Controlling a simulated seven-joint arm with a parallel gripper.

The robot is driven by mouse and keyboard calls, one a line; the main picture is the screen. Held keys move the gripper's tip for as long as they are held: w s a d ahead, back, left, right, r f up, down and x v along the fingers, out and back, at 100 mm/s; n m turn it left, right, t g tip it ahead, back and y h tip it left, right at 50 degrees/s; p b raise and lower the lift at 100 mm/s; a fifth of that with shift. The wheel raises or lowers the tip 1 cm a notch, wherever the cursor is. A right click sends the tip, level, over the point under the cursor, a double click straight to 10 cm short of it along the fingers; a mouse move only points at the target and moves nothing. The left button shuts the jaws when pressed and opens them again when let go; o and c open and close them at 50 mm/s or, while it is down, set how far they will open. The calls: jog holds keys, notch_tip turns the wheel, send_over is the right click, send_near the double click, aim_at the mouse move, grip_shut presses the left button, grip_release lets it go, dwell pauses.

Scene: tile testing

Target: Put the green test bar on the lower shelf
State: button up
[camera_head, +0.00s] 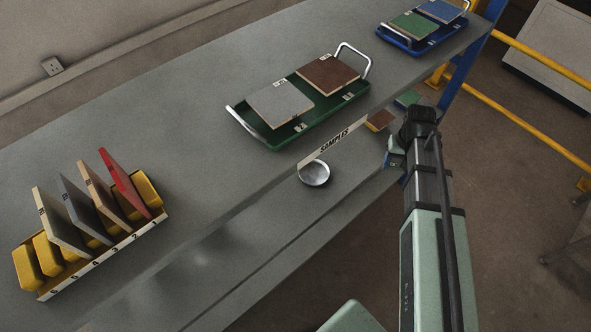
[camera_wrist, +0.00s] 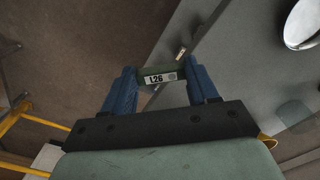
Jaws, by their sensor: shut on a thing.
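The green test bar (camera_wrist: 160,70), with a white label that looks like L26, lies between the two blue fingers of my gripper (camera_wrist: 162,82) in the wrist view. My gripper is shut on it. In the head view the wrist is beside the bench's right edge, and the bar cannot be made out behind my arm. The lower shelf (camera_head: 260,250) is a grey surface below the bench top; it also shows in the wrist view (camera_wrist: 245,65). The gripper is near the shelf's edge; whether the bar touches the shelf I cannot tell.
A round metal dish (camera_head: 314,173) sits on the lower shelf. Brown (camera_head: 380,121) and green (camera_head: 408,98) tiles show low beyond my wrist. On the bench top (camera_head: 200,150) stand a green tray (camera_head: 272,135), a blue tray (camera_head: 452,37) and a yellow rack (camera_head: 100,262) of tiles.

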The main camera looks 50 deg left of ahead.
jog(key=w+a+f+n, duration=0.1)
jog(key=a+n, duration=0.1)
jog(key=w+a+f+n, duration=0.1)
jog(key=a+f+n, duration=0.1)
jog(key=a, duration=0.1)
jog(key=w+a+f+n, duration=0.1)
jog(key=a+n, duration=0.1)
jog(key=shift+w+a+f, duration=0.15)
jog(key=shift+w+f, duration=0.2)
jog(key=shift+f, duration=0.05)
jog(key=shift+w+a+n, duration=0.2)
jog(key=shift+w+n, duration=0.1)
jog(key=shift+n, duration=0.8)
jog(key=shift+a+n, duration=0.1)
jog(key=shift+n, duration=0.8)
jog(key=a, duration=1.8)
jog(key=shift+w, duration=0.1)
jog(key=shift+f, duration=1.75)
jog(key=shift+f, duration=0.15)
jog(key=o, duration=1)
